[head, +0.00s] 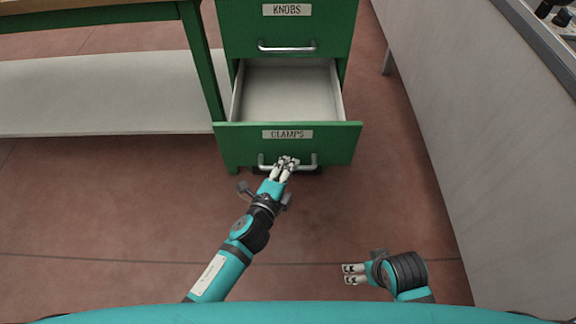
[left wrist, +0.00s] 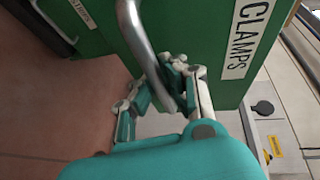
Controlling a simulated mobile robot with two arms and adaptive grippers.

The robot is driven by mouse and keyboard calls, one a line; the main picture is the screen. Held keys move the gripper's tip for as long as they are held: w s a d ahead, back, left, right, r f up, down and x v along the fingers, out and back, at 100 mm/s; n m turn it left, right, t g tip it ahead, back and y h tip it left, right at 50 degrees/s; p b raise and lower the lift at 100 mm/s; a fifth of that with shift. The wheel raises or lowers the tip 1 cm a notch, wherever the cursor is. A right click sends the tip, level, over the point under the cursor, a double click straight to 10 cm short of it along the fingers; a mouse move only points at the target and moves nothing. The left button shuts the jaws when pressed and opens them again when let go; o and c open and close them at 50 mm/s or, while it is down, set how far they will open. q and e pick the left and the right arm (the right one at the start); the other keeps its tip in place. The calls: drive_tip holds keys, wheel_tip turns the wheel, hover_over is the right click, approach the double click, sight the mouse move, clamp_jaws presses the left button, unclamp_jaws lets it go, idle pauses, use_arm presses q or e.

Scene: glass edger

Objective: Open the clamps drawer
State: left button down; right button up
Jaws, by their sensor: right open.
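My left gripper (head: 287,162) is at the middle of this handle. In the left wrist view the handle (left wrist: 136,30) passes between the fingers of my left gripper (left wrist: 170,80), which are closed on it. My right gripper (head: 352,273) is open and empty, low over the floor at the right, away from the drawer.
The knobs drawer (head: 320,25) above is shut, with its own bar handle (head: 287,48). A green-framed bench with a pale lower shelf (head: 100,95) stands at the left. A grey machine side (head: 450,110) stands at the right. The reddish floor (head: 340,215) before the drawer is clear.

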use_arm(q)
drive_tip(key=c, duration=1.3)
unclamp_jaws()
drive_tip(key=shift+c, duration=0.2)
drive_tip(key=v, duration=1.2)
